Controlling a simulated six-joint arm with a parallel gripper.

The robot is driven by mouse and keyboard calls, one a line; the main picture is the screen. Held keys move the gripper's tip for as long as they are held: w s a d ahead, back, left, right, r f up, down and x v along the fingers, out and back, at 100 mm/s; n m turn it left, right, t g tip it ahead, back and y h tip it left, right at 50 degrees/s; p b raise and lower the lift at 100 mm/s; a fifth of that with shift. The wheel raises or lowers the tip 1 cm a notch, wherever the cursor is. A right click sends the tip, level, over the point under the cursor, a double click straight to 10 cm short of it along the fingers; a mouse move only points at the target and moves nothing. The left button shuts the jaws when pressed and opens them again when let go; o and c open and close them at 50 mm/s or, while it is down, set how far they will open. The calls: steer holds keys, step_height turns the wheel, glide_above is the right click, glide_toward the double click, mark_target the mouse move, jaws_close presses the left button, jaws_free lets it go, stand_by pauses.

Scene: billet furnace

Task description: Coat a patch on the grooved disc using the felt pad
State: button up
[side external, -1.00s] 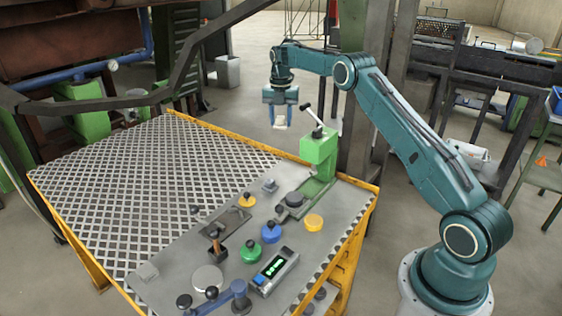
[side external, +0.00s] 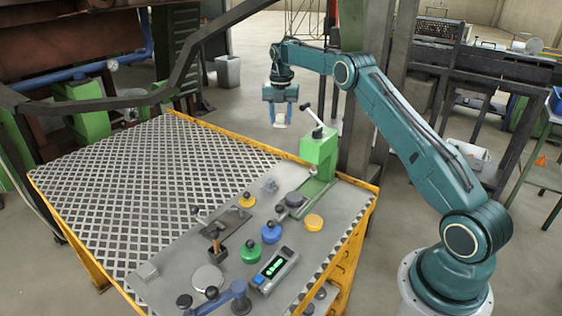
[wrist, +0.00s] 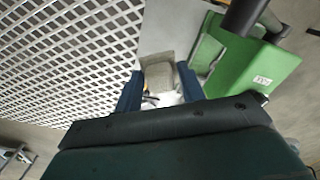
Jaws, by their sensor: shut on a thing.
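My gripper (side external: 279,119) hangs well above the bench and points down. In the wrist view its two blue fingers (wrist: 160,88) are closed on a beige-grey block, which looks like the felt pad (wrist: 158,74). In the side view the held piece is only a small pale shape. A flat pale grey disc (side external: 208,278) lies near the front of the bench. A smaller dark disc (side external: 292,199) sits by the green fixture. No grooves can be made out on either, so I cannot tell which is the grooved disc.
A green fixture (side external: 318,150) with a lever stands at the bench's back right. Yellow (side external: 314,222), blue (side external: 270,234) and green (side external: 249,252) round pieces stand on the plate, near a box with a lit display (side external: 273,269). The perforated left area (side external: 150,190) is clear.

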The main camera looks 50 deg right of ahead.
steer(key=shift+r, duration=0.15)
steer(key=shift+r, duration=2.45)
steer(key=shift+s+a, duration=0.8)
steer(key=shift+a, duration=0.15)
glide_above(314, 220)
step_height(314, 220, down, 16)
steer(key=shift+f, duration=0.15)
steer(key=shift+a, duration=0.1)
steer(key=shift+f, duration=2.95)
steer(key=shift+f, duration=0.5)
